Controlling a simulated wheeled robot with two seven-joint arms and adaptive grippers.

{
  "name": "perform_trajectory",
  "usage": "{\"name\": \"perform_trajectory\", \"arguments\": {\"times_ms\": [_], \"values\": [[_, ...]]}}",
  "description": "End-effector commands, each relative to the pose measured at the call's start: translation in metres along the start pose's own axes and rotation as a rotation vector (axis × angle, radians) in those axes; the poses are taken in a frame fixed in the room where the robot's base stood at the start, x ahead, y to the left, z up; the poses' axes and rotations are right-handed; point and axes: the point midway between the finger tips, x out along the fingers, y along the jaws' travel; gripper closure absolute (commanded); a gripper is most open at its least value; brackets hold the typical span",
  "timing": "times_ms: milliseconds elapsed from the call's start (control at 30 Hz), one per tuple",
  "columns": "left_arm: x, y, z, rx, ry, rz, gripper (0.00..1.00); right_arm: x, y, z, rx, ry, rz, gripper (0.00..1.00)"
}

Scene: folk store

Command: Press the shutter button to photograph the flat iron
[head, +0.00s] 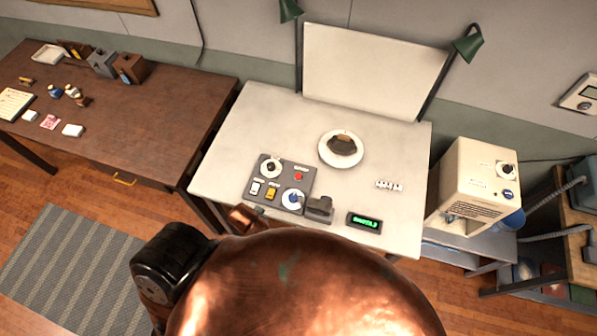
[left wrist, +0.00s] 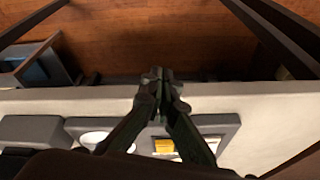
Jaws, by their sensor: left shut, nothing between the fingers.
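The flat iron (head: 343,145) is a dark, blocky shape on a round white plate (head: 326,158) in the middle of the white table. A grey control panel (head: 277,178) lies nearer me. It carries a red button (head: 298,176), a black-and-white dial (head: 272,168), white and yellow switches and a blue-centred dial (head: 293,199). Which control is the shutter button cannot be read. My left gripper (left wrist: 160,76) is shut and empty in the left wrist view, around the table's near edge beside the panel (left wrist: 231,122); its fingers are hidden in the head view. My right gripper is not in view.
A dark grey block (head: 320,208) stands right of the panel, beside a green-lit display (head: 364,222). Small white pieces (head: 389,185) lie farther right. A white backdrop (head: 372,70) and two green lamps stand behind. A cream machine (head: 476,185) is at right, a brown desk at left.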

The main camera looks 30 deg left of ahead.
Motion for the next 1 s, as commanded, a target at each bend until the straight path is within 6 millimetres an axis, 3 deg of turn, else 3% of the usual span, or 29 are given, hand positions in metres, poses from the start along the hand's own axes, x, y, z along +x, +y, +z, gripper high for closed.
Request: {"name": "perform_trajectory", "arguments": {"times_ms": [33,100,200,467,600,700,833,1000], "values": [[-0.019,-0.002,-0.007,0.0,0.008,-0.002,1.0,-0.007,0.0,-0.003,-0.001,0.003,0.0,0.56],[-0.038,-0.004,-0.015,0.006,0.019,-0.005,1.0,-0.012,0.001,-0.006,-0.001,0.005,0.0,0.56],[-0.056,-0.005,-0.041,0.059,0.065,-0.01,1.0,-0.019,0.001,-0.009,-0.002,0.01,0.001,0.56],[-0.057,0.002,-0.143,0.356,0.269,-0.028,1.0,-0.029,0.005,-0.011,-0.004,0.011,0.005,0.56],[-0.065,0.006,-0.203,0.561,0.392,-0.044,1.0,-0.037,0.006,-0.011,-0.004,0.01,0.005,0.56],[-0.071,0.005,-0.236,0.691,0.462,-0.058,1.0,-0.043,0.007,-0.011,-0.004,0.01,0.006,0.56],[-0.076,0.002,-0.259,0.795,0.513,-0.067,1.0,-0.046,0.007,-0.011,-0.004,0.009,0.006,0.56],[-0.078,0.001,-0.268,0.839,0.535,-0.07,1.0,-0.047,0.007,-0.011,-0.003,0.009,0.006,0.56]]}}
